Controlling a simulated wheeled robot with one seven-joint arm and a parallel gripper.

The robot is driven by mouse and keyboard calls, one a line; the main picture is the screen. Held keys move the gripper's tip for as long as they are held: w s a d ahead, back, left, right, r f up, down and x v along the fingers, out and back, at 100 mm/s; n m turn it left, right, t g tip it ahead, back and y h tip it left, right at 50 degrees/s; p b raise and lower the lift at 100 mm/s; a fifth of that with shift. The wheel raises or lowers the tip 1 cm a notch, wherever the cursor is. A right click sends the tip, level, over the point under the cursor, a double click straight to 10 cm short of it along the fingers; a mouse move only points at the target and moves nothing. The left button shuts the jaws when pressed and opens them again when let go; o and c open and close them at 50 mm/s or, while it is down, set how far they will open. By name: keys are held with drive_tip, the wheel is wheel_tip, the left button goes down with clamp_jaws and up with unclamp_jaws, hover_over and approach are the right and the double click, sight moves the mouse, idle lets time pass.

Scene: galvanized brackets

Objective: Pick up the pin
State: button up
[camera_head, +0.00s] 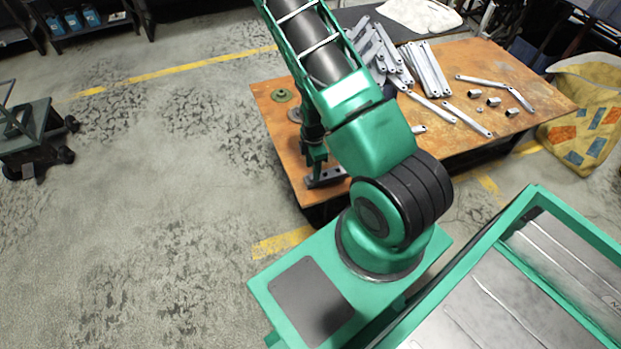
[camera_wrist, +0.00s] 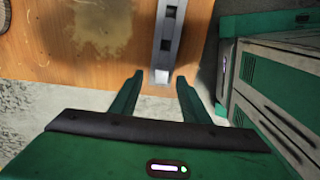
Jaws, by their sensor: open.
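My gripper (camera_head: 316,160) is open and points down near the left front corner of the orange-brown table (camera_head: 455,140). In the wrist view its two green fingers (camera_wrist: 160,79) are apart with nothing held. A grey slotted metal bar (camera_wrist: 170,30) lies on the table ahead of them. A small bright block (camera_wrist: 162,76) at the bar's near end shows between the fingertips, by the table edge. In the head view the bar (camera_head: 326,179) lies just under the gripper. I cannot tell for sure which piece is the pin. My arm hides part of the table.
Long galvanized brackets (camera_head: 428,70) are heaped toward the back of the table. Several small metal blocks (camera_head: 494,101) lie on its right side. Round greenish discs (camera_head: 282,95) are at the left. A patterned yellow sack (camera_head: 585,115) stands at the right.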

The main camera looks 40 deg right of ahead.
drive_tip(key=shift+s+f, duration=0.1)
drive_tip(key=shift+f, duration=1.4)
clamp_jaws()
drive_tip(key=shift+r, duration=0.2)
